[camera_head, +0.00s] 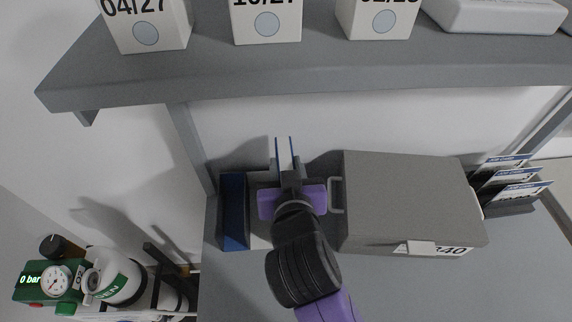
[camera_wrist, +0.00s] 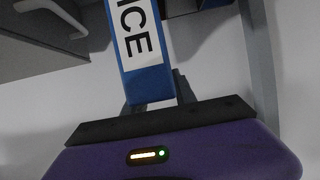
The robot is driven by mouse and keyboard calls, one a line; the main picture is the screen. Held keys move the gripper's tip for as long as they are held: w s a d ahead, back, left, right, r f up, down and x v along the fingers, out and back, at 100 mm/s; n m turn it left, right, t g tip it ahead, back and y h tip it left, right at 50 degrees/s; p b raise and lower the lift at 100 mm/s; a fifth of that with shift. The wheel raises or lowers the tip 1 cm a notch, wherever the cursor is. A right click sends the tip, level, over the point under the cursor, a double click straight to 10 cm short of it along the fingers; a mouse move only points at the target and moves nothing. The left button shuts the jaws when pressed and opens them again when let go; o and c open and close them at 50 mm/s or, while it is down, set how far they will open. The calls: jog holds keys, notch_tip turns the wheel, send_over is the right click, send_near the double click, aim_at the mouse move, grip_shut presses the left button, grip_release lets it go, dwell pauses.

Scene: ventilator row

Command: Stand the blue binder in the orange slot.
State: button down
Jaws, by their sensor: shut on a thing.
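My gripper (camera_head: 287,172) is in the middle of the head view, over the back of the grey counter. It is shut on a blue binder (camera_head: 283,150), seen from above as a narrow white strip with blue edges. In the wrist view the blue binder (camera_wrist: 148,84) shows its spine with a white label ending in "ICE", between the dark fingers; its far end is cut off by the frame. I do not see an orange slot in either view.
A dark blue upright block (camera_head: 234,212) stands left of my gripper. A grey cabinet with a handle (camera_head: 405,200) stands close on the right, with card holders (camera_head: 510,190) beyond it. A grey shelf (camera_head: 300,75) with white boxes overhangs the back. Gas equipment (camera_head: 105,275) is lower left.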

jog(key=shift+r, duration=0.1)
jog(key=c, duration=1)
grip_release()
jog(key=shift+f, duration=0.2)
jog(key=shift+r, duration=0.1)
jog(key=shift+s+r, duration=0.1)
jog(key=shift+s, duration=0.05)
jog(key=b+v, duration=0.1)
jog(key=v, duration=1)
jog(key=shift+s+r, duration=0.2)
jog(key=shift+s, duration=0.1)
